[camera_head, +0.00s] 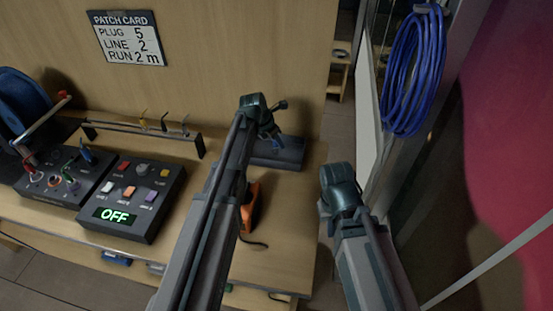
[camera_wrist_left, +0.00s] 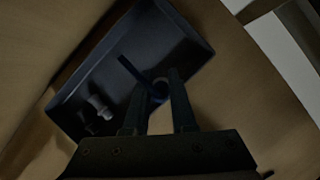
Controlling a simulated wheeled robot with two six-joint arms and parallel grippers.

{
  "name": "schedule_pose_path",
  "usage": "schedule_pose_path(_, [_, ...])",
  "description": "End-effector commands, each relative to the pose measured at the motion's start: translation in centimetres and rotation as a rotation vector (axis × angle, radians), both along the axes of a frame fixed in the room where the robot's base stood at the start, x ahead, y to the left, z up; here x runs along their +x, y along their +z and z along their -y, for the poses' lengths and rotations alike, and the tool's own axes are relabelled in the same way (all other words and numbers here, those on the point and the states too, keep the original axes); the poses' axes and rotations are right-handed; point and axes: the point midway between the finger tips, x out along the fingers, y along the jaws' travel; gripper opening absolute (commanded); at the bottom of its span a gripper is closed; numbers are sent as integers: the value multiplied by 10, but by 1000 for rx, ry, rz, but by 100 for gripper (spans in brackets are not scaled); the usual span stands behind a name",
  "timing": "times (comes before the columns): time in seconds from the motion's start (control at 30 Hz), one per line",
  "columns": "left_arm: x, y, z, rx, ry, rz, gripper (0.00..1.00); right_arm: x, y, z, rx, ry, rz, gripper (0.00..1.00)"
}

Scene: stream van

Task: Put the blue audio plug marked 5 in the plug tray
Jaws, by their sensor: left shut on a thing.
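My left gripper (camera_head: 270,128) is over the dark plug tray (camera_head: 290,152) at the right end of the bench. In the left wrist view the left gripper (camera_wrist_left: 163,78) is shut on a dark blue plug (camera_wrist_left: 159,90), with a thin blue piece reaching up and left from it. The tray (camera_wrist_left: 190,48) lies below the plug. Whether the plug touches the tray floor is not clear. Any number on the plug cannot be read. My right gripper (camera_head: 342,192) is right of the bench, its fingers hidden by its own arm.
A small grey plug (camera_wrist_left: 98,106) lies in the tray. A patch card (camera_head: 127,38) reads plug 5, line 2, run 2 m. A rack (camera_head: 143,131) with several small plugs, a switch box (camera_head: 130,200) showing OFF and a patch box stand left. A blue cable coil (camera_head: 414,70) hangs right.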

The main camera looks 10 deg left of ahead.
Motion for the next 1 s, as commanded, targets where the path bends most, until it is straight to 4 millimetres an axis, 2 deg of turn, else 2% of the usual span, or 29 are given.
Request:
schedule_pose_path(0.03, [0,-15,0,0,0,0,0,0,-15,0,0,0,0,0])
schedule_pose_path(0.33, [0,-20,0,0,0,0,0,0,-20,0,0,0,0,0])
schedule_pose_path(0.63, [0,-55,0,0,0,0,0,0,-55,0,0,0,0,0])
schedule_pose_path(1.0, [0,-55,0,0,0,0,0,0,-55,0,0,0,0,0])
